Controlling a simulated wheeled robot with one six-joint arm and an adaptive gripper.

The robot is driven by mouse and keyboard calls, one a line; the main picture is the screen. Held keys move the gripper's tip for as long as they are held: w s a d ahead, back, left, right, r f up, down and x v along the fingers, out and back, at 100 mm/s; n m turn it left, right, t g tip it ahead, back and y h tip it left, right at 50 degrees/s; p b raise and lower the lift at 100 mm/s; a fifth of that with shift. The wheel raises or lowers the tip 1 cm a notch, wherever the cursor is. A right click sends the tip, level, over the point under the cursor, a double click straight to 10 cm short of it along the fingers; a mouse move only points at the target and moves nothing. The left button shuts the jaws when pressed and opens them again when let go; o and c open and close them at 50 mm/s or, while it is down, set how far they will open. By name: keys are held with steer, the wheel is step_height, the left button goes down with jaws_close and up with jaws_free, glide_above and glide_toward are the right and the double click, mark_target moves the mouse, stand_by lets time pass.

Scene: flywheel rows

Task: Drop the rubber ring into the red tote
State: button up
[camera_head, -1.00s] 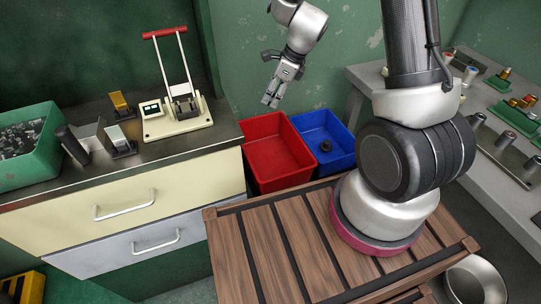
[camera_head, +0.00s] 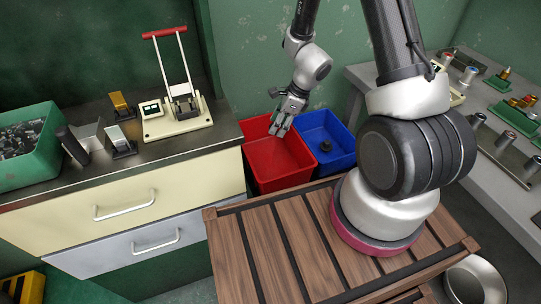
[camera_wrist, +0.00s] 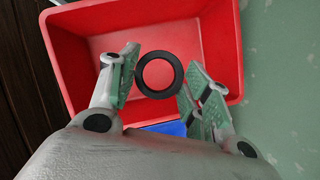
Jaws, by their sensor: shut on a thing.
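A black rubber ring (camera_wrist: 160,95) is between my gripper's green-padded fingers in the wrist view. My gripper (camera_head: 278,130) is shut on the ring. It points down over the red tote (camera_head: 275,165), near the tote's back right part in the head view. The tote stands on the floor between the cabinet and the wooden slatted deck. Its inside and rim fill much of the wrist view (camera_wrist: 222,50) behind the ring, and the part that I see looks empty. The ring is too small to make out in the head view.
A blue tote (camera_head: 338,160) stands right beside the red one and holds a small dark round thing (camera_head: 326,146). The green wall (camera_head: 235,70) is close behind. A cabinet (camera_head: 120,200) with tools and a green bin is at left. A grey bench (camera_head: 470,150) is at right.

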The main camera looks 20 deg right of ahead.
steer(key=o, duration=1.1)
steer(key=shift+o, duration=0.2)
steer(key=v, duration=1.2)
steer(key=shift+s, duration=0.1)
